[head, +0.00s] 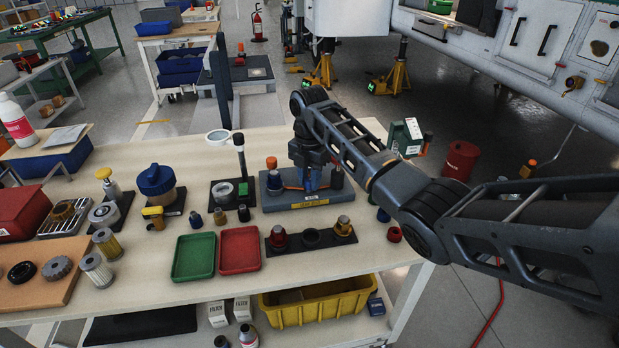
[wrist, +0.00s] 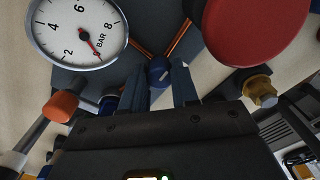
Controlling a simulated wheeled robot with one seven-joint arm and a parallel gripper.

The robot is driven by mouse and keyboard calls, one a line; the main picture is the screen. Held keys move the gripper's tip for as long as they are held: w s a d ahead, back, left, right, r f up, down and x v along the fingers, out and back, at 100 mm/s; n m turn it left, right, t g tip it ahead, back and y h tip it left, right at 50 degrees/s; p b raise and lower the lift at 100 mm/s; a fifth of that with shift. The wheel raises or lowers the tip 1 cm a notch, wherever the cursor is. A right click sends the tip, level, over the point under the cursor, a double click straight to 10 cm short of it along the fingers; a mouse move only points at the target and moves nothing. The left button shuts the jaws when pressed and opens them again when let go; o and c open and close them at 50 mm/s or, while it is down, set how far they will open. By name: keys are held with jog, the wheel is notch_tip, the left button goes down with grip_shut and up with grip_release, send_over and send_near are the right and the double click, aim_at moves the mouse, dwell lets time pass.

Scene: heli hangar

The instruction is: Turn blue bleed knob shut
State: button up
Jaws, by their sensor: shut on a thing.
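In the head view my gripper (head: 312,172) reaches down over the grey test stand (head: 338,195) on the bench. The knob is hidden there behind my gripper and arm. A round gauge (wrist: 78,25) marked in bar, with a red needle, is at the upper left of the wrist view.
A large red round part (wrist: 255,25) and a brass fitting (wrist: 262,92) lie right of my fingers. An orange cap (wrist: 61,106) is at left. Green (head: 194,257) and red (head: 240,249) trays and a black strip with fittings (head: 311,238) sit before the stand.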

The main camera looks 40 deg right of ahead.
grip_shut()
jog(key=shift+m+p, duration=0.3)
jog(key=shift+p, duration=0.05)
jog(key=m+p, duration=0.3)
jog(key=shift+r, duration=0.2)
jog(key=m+p, duration=0.2)
jog(key=m, duration=0.3)
jog(key=shift+f, duration=0.1)
jog(key=m+p, duration=0.2)
jog(key=m, duration=0.2)
jog(key=shift+m, duration=0.3)
jog(key=shift+f+m+p, duration=0.1)
jog(key=shift+m+p, duration=0.6)
jog(key=shift+m, duration=1.6)
